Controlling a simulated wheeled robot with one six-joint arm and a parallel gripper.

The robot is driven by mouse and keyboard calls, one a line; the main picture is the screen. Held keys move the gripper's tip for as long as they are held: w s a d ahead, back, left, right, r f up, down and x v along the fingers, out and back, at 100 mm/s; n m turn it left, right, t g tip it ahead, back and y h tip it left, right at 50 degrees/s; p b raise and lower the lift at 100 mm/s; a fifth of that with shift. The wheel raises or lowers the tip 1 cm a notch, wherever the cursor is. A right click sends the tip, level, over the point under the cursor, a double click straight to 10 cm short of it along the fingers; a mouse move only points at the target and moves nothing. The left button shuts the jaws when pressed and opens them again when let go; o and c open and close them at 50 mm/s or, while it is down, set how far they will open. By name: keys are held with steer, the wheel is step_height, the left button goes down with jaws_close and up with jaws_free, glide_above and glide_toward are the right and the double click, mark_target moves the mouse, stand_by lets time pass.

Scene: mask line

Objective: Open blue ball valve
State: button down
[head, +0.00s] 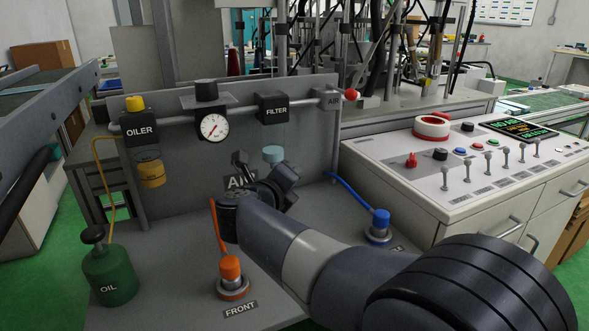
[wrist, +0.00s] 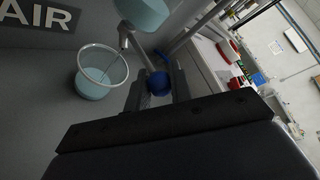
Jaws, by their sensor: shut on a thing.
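My gripper (head: 262,170) is in front of the grey panel, near the AIR sign in the head view. In the wrist view its two fingers (wrist: 158,90) are shut on a small blue part (wrist: 160,82), which looks like the blue ball valve's handle. The fingers and the gripper body hide much of it, so its turn angle cannot be told. In the head view I cannot make out this blue part behind my gripper. A separate blue fitting (head: 381,219) with a blue hose stands on the bench to the right, apart from my gripper.
The oiler (head: 139,129), gauge (head: 213,127) and filter (head: 273,110) line the pipe above. An orange fitting (head: 231,270) and green oil can (head: 109,274) stand in front.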

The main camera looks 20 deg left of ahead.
steer(key=shift+s+a+f+m+h+p, duration=0.2)
steer(key=shift+s+a+m+h+p, duration=0.2)
steer(key=shift+m+h+p, duration=0.45)
steer(key=shift+g+h, duration=0.25)
steer(key=shift+g, duration=0.05)
steer(key=c, duration=1.3)
jaws_free()
steer(key=shift+r, duration=0.1)
steer(key=p+v, duration=0.3)
steer(key=v, duration=0.8)
steer(key=shift+w, duration=0.15)
